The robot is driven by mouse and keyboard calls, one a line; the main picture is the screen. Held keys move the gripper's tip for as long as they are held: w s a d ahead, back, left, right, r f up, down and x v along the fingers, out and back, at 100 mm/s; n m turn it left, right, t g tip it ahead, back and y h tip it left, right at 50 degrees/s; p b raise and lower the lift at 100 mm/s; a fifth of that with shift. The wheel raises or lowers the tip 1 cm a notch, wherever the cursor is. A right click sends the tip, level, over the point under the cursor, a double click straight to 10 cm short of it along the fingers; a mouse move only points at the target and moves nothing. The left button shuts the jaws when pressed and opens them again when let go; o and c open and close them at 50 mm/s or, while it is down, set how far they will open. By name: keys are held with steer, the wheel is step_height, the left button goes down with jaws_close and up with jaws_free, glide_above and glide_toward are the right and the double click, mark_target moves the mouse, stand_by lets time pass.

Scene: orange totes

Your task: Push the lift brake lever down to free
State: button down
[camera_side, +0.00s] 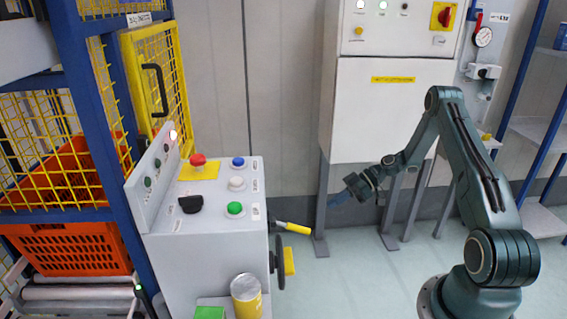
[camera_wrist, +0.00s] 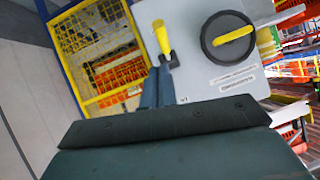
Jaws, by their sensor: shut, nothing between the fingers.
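The lift brake lever (camera_side: 293,228) has a yellow grip and sticks out from the right side of the grey control console (camera_side: 213,270). In the side view it points right, close to level. In the wrist view the lever (camera_wrist: 161,37) lies just beyond my fingertips, beside the black handwheel (camera_wrist: 229,38). My gripper (camera_side: 332,203) is shut and empty, its blue fingers pointing down and left. In the side view it is above and right of the lever's end, with a visible gap. The fingers (camera_wrist: 159,72) also show in the wrist view, partly hidden by my wrist.
The handwheel (camera_side: 280,262) with a yellow handle sits just below the lever. Coloured buttons (camera_side: 237,184) are on the console top. A yellow mesh gate (camera_side: 158,80) and an orange tote (camera_side: 72,248) are at left. A white cabinet (camera_side: 395,105) stands behind. Floor between console and arm is clear.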

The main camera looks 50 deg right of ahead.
steer(key=shift+f+v, duration=0.15)
steer(key=shift+v, duration=0.75)
steer(key=shift+f+v, duration=0.15)
steer(key=shift+v, duration=0.7)
steer(key=shift+d+r, duration=0.1)
steer(key=s+a+r+m+g+h, duration=0.1)
steer(key=a+r+g+h, duration=0.15)
steer(key=a+r, duration=0.7)
steer(key=a+r+m+g+h, duration=0.1)
steer(key=a+r+m+h, duration=0.15)
steer(key=a+r, duration=0.7)
steer(key=s+a+r+m+h, duration=0.1)
steer(key=s+a+r, duration=0.1)
steer(key=s, duration=0.4)
steer(key=s+a+r+m+t+h, duration=0.1)
steer(key=s+a+r+m+h, duration=0.1)
steer(key=s+r, duration=0.2)
steer(key=s+a+r+m+t+h, duration=0.1)
steer(key=s+r, duration=0.3)
steer(key=s, duration=0.6)
steer(key=shift+a+m+h, duration=0.3)
steer(key=shift+a+m, duration=0.15)
steer(key=shift+a, duration=0.1)
steer(key=shift+r, duration=0.1)
